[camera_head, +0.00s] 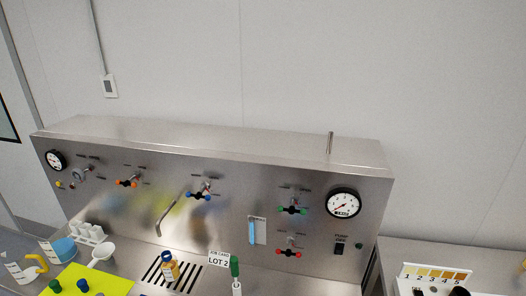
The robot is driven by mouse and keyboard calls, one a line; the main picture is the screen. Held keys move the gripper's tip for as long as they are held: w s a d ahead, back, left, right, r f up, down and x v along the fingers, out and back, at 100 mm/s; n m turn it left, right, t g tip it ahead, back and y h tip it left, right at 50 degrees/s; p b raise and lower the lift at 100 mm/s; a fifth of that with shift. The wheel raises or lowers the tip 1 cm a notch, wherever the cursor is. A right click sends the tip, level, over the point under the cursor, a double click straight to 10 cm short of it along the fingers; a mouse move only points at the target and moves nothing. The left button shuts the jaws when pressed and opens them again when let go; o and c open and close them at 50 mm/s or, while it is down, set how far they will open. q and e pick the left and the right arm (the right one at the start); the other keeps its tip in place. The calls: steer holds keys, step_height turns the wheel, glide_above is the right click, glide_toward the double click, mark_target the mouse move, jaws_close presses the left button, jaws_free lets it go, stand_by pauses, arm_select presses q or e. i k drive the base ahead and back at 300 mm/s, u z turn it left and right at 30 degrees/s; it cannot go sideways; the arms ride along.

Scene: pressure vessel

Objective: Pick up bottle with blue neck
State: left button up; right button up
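A small amber bottle with a blue neck (171,268) stands on the dark slotted grate (188,276) at the bottom middle of the head view. It has a pale label and looks upright or slightly tilted. A white bottle with a tall green neck (236,272) stands to its right, beside a card reading "JOB CARD LOT 2" (219,258). Neither of my grippers is in view.
A steel panel (240,170) with gauges and coloured valve handles rises behind the bottles. A bent spout (166,216) sticks out above the grate. A yellow mat (115,277), white beaker and funnel are at left. A numbered colour chart (436,273) is at right.

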mark_target(169, 262)
steer(key=u, duration=2.75)
steer(key=i, duration=2.35)
steer(key=z, duration=1.75)
